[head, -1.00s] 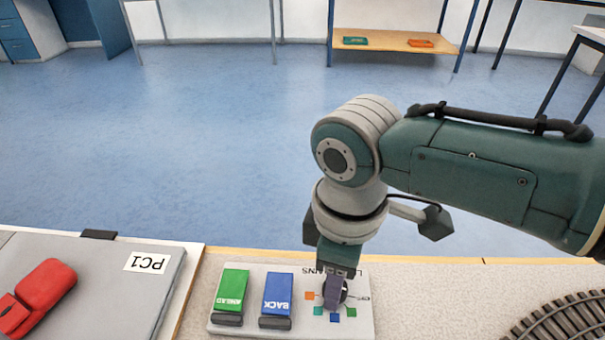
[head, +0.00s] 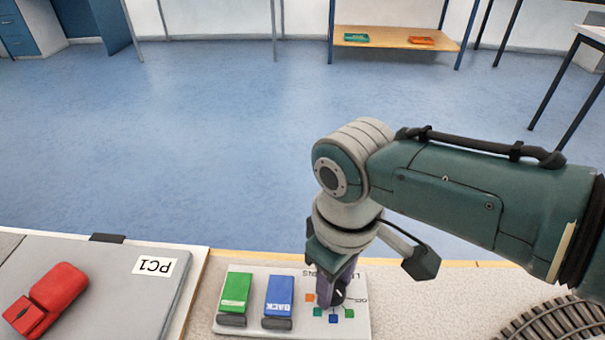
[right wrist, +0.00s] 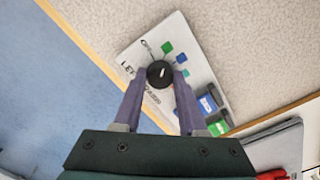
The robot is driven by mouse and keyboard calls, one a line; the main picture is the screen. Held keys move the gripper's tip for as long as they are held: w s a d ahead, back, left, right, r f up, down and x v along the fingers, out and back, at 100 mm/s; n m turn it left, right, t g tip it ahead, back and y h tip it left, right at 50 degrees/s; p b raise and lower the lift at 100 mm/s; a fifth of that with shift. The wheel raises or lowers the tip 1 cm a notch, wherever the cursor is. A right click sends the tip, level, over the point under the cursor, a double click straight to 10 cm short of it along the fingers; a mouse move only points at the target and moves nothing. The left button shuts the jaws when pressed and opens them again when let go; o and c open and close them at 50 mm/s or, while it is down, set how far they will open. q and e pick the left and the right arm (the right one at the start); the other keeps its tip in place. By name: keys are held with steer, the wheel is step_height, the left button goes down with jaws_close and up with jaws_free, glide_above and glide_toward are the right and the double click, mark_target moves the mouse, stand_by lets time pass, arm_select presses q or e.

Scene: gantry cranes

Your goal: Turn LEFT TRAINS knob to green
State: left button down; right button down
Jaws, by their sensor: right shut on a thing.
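The LEFT TRAINS control panel (head: 362,325) is a light plate on the tabletop, its label partly hidden by my gripper in the head view. Its black round knob (right wrist: 160,73) with a white pointer mark shows between my purple fingertips in the right wrist view. My right gripper (head: 333,296) points down and is shut on the knob. Coloured squares ring the knob: an orange one (head: 310,297), a blue one (head: 332,319) and a green one (head: 348,313), among others. Which square the pointer faces is hard to tell. My left gripper is out of view.
A green switch (head: 236,290) and a blue BACK switch (head: 279,293) stand left of the knob on the panel. A grey PC1 board (head: 120,295) with a red object (head: 58,288) lies at left. Curved track (head: 550,325) lies at right.

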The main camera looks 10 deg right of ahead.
steer(key=shift+c, duration=2.3)
jaws_free()
steer(key=shift+r, duration=0.1)
step_height(320, 180, up, 8)
steer(key=p, duration=0.4)
steer(key=shift+r, duration=0.25)
steer(key=shift+r+p, duration=0.35)
steer(key=shift+r, duration=0.3)
